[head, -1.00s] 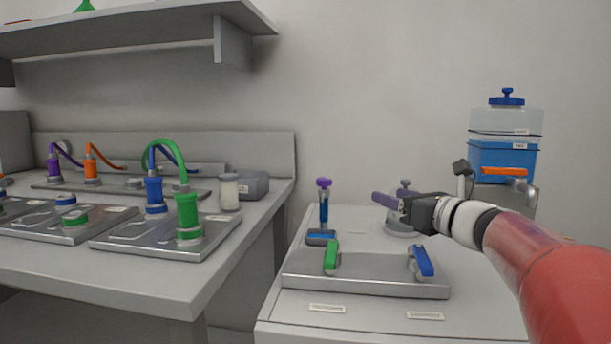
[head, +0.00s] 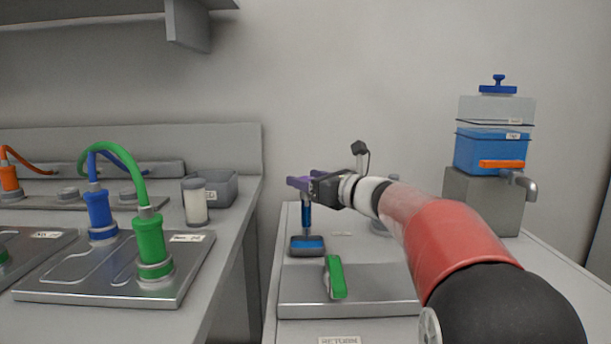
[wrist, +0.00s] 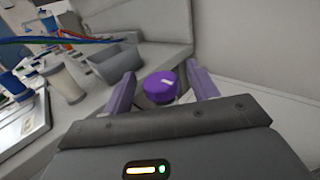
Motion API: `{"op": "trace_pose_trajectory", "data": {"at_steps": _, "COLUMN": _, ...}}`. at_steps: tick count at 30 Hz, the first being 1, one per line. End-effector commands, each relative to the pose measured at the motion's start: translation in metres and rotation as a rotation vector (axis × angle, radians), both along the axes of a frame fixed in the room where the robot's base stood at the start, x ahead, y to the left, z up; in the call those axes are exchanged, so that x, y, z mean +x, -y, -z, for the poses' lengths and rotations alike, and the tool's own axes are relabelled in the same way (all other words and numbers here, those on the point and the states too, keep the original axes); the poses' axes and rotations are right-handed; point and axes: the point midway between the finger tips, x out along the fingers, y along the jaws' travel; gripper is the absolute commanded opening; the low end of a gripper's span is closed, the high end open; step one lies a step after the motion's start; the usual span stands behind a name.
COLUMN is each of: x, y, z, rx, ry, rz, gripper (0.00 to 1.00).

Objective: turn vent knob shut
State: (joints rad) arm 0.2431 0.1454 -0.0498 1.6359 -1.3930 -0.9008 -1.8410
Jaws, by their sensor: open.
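A purple knob (wrist: 160,90) with a white mark on top sits between the two purple fingers of my gripper (head: 301,184) in the wrist view. The fingers are open, with gaps showing on both sides of the knob. In the head view the fingers hide the knob at the top of a blue upright column (head: 307,217), which stands on a dark base with a blue top (head: 307,245). A blue knob (head: 498,82) also tops the clear tank with blue liquid (head: 492,150) at the right.
A metal plate with a green lever (head: 335,277) lies in front of the column; my arm covers its right part. A grey bin (head: 218,187) and white jar (head: 195,203) stand on the left bench.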

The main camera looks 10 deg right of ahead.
Motion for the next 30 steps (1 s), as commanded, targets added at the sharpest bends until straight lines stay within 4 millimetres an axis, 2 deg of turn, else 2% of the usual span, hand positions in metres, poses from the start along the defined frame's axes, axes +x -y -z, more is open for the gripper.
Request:
{"op": "trace_pose_trajectory", "data": {"at_steps": 3, "x": 0.0062, "y": -0.0047, "z": 0.0003, "rx": 0.0, "ry": -0.001, "rz": -0.002, "gripper": 0.59}}
{"op": "trace_pose_trajectory", "data": {"at_steps": 11, "x": 0.0072, "y": -0.0054, "z": 0.0005, "rx": 0.001, "ry": -0.001, "rz": -0.001, "gripper": 0.59}}
{"op": "trace_pose_trajectory", "data": {"at_steps": 21, "x": 0.0071, "y": -0.0051, "z": 0.0005, "rx": 0.0, "ry": 0.0, "rz": 0.0, "gripper": 0.16}}
{"op": "trace_pose_trajectory", "data": {"at_steps": 30, "x": 0.0071, "y": -0.0058, "z": 0.0028, "rx": -0.002, "ry": 0.001, "rz": 0.032, "gripper": 0.14}}
